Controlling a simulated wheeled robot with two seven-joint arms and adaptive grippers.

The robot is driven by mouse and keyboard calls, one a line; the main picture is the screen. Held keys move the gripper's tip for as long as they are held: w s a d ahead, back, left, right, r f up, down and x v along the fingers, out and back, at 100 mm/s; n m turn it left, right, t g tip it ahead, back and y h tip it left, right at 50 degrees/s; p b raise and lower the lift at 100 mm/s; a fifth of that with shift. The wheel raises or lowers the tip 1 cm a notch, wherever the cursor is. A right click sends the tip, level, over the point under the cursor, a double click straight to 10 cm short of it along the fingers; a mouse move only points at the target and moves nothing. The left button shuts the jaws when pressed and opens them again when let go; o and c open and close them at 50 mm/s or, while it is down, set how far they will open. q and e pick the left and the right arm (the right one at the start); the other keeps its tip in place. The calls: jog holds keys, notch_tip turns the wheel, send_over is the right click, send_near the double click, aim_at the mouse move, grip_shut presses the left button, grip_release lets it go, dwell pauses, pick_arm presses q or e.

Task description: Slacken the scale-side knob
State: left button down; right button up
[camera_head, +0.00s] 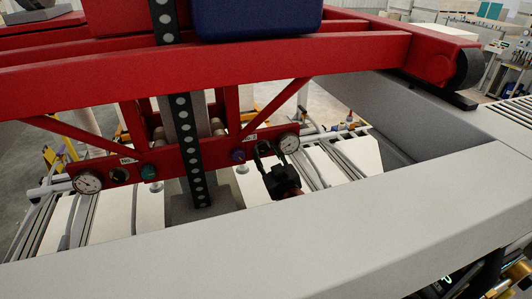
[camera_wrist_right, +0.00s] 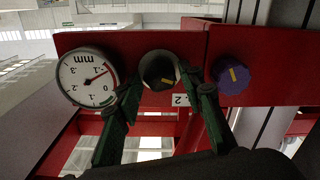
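The red beam carries a black knob (camera_wrist_right: 158,70) with a yellow mark, between a white dial gauge (camera_wrist_right: 86,78) marked mm and a purple knob (camera_wrist_right: 233,75) with a yellow mark. In the head view the gauge (camera_head: 289,143) is at the beam's right end and the purple knob (camera_head: 238,156) is left of it. My right gripper (camera_head: 268,150) hides the black knob there. In the right wrist view its green-sided fingers (camera_wrist_right: 162,78) are apart, one on each side of the black knob; I cannot tell whether they touch it. My left gripper is not in view.
The beam's left end has another gauge (camera_head: 87,182), a dark knob (camera_head: 118,174) and a teal knob (camera_head: 148,172). A perforated black strip (camera_head: 188,150) stands at mid-beam. A wide grey rail (camera_head: 300,235) crosses the foreground, near my right gripper.

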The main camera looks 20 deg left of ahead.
jog(key=shift+c, duration=0.6)
jog(key=c, duration=0.8)
jog(key=shift+o, duration=0.2)
jog(key=shift+n, duration=0.3)
jog(key=shift+a+f+n, duration=0.1)
jog(key=shift+n, duration=2.8)
jog(key=o, duration=0.8)
jog(key=shift+s, duration=0.1)
jog(key=shift+o, duration=0.4)
